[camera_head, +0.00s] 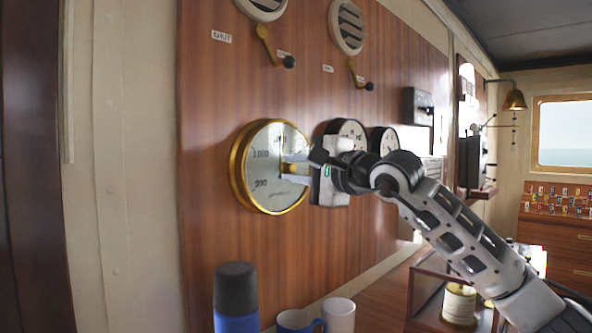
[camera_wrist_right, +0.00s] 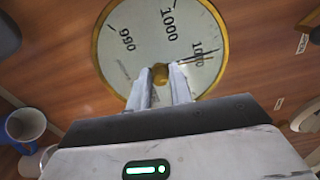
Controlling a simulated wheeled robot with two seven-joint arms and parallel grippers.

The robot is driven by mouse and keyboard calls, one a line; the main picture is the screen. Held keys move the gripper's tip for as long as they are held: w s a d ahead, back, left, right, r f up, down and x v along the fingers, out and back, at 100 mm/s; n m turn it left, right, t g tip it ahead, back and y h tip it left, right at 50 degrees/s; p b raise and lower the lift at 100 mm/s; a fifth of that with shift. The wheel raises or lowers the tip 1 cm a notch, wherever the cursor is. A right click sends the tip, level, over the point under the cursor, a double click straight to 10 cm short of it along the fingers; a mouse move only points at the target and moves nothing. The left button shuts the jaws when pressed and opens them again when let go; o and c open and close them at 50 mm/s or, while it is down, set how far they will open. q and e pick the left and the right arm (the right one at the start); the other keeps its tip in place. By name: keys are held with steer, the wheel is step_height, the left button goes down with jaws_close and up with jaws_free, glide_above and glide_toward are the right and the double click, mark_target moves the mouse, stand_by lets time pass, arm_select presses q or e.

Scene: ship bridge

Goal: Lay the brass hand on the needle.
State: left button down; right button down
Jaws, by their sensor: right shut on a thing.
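The round barometer (camera_head: 268,196) has a brass rim and a white dial and hangs on the wood panel. The dial (camera_wrist_right: 128,45) fills the top of the right wrist view. My right gripper (camera_head: 291,168) reaches the dial's middle from the right. In the wrist view its fingers (camera_wrist_right: 161,82) are shut on the small brass knob (camera_wrist_right: 161,71) at the dial's centre. A thin dark needle (camera_wrist_right: 198,58) runs from near the knob toward the right-hand numbers. I cannot tell the brass hand apart from the needle there. My left gripper is not in view.
Two smaller gauges (camera_head: 351,130) sit right of the barometer, partly behind my right arm. Levers (camera_head: 267,46) and round vents (camera_head: 347,27) are above. A dark-topped blue flask (camera_head: 236,295) and mugs (camera_head: 340,314) stand below. A lidded jar (camera_head: 459,303) is at lower right.

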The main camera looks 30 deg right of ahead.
steer(key=shift+n, duration=0.5)
steer(key=c, duration=1.3)
jaws_free()
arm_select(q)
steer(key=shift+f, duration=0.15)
arm_select(e)
steer(key=shift+s, duration=0.1)
steer(key=shift+s+d+f, duration=0.1)
steer(key=shift+s+d, duration=0.1)
steer(key=shift+s, duration=0.1)
arm_select(q)
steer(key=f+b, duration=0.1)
steer(key=b, duration=0.2)
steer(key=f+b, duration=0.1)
steer(key=b, duration=0.2)
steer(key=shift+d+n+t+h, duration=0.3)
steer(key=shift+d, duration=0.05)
arm_select(e)
steer(key=v, duration=1.5)
